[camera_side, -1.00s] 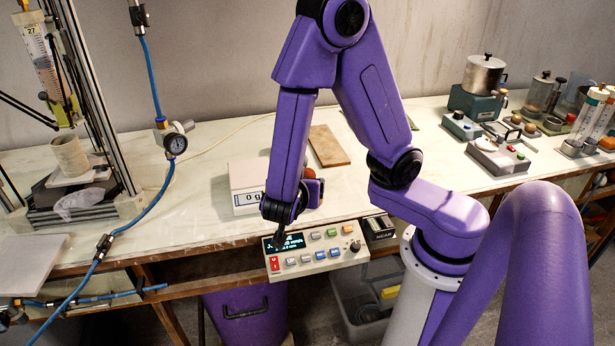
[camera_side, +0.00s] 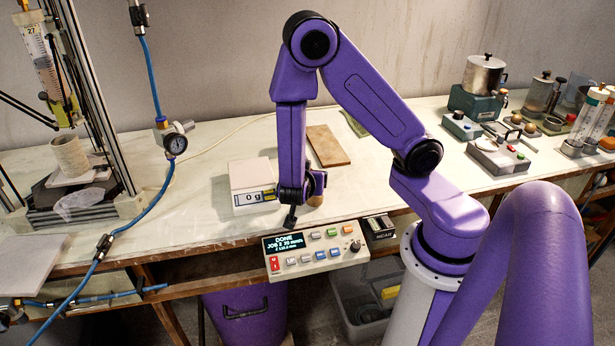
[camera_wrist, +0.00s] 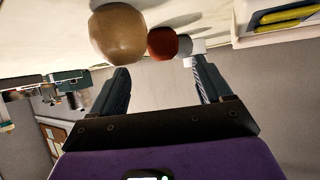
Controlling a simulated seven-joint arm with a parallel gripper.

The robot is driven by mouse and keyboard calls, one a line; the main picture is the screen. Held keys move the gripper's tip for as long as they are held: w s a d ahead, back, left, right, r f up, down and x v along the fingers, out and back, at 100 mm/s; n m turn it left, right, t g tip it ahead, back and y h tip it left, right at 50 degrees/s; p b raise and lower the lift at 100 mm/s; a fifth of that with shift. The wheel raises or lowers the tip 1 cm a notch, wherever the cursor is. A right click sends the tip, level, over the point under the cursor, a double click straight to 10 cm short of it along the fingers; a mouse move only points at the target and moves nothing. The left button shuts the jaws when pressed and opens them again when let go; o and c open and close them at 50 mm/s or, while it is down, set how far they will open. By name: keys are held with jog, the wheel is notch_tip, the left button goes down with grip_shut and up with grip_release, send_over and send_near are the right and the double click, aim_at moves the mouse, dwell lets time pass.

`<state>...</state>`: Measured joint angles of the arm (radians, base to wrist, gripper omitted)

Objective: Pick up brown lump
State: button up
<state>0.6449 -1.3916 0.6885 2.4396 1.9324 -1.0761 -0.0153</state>
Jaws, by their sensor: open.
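In the wrist view a rounded, smooth tan-brown lump (camera_wrist: 117,34) rests on the pale bench top at upper left. It is the largest of the lumps there. A reddish lump (camera_wrist: 162,43) and a grey lump (camera_wrist: 184,46) are beside it. My gripper (camera_wrist: 160,65) has its two fingers well apart with nothing between them, and the brown lump is beyond the left finger. In the side view my gripper (camera_side: 291,215) is low near the bench's front edge. A small tan patch of a lump (camera_side: 315,201) shows just right of it, mostly hidden by the arm.
A scale (camera_side: 251,181) reading 0 g stands left of my gripper. A control panel (camera_side: 316,248) is at the front edge below it. A brown board (camera_side: 327,146) lies behind. The bench to the right is clear up to several devices.

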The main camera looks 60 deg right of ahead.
jog(key=shift+w+x, duration=0.1)
jog(key=shift+x, duration=1.2)
jog(key=shift+w+x, duration=0.15)
jog(key=shift+x, duration=1.2)
jog(key=shift+a, duration=0.15)
jog(key=c, duration=1.2)
